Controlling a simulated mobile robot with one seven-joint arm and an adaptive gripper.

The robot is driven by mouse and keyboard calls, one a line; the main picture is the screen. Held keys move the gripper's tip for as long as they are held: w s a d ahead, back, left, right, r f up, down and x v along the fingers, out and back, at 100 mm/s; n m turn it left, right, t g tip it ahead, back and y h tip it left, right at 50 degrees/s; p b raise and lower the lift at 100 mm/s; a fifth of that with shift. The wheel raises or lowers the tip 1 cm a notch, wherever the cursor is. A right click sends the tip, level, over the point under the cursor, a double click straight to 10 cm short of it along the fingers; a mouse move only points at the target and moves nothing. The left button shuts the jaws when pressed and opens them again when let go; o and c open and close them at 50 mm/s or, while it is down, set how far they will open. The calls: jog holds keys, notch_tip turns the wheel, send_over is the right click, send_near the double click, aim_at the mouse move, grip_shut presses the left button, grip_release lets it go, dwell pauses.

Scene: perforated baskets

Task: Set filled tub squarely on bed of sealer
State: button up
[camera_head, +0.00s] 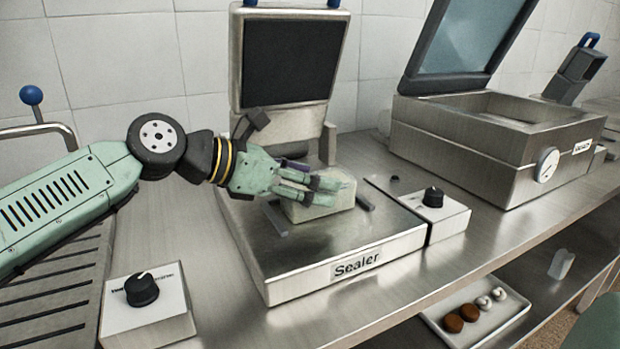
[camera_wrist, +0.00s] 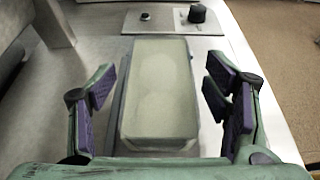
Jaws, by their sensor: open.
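The sealer (camera_head: 340,250) is a low metal box with a labelled front and a dark-faced lid (camera_head: 292,60) standing open at its back. The tub (camera_head: 325,206), a pale rectangular block filled to the top, rests on the sealer bed between short dark guide bars. In the wrist view the tub (camera_wrist: 158,90) lies lengthwise, roughly straight, with guide bars along its sides. My gripper (camera_head: 322,191) is over the tub in the head view. In the wrist view its purple-padded fingers (camera_wrist: 165,95) stand open, one on each side, with gaps to the tub. The tub's underside is hidden.
A control box with a black knob (camera_head: 433,197) sits right of the sealer, another knob box (camera_head: 142,290) at front left. A larger open-lidded machine with a gauge (camera_head: 480,140) stands at right. A tray (camera_head: 450,335) of round items lies on the lower shelf.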

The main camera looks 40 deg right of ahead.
jog(key=shift+r, duration=0.1)
jog(key=shift+a+r, duration=0.1)
jog(key=shift+r, duration=0.05)
jog(key=b+v, duration=0.1)
jog(key=v, duration=1)
jog(key=shift+w+a, duration=0.15)
jog(key=shift+a, duration=0.25)
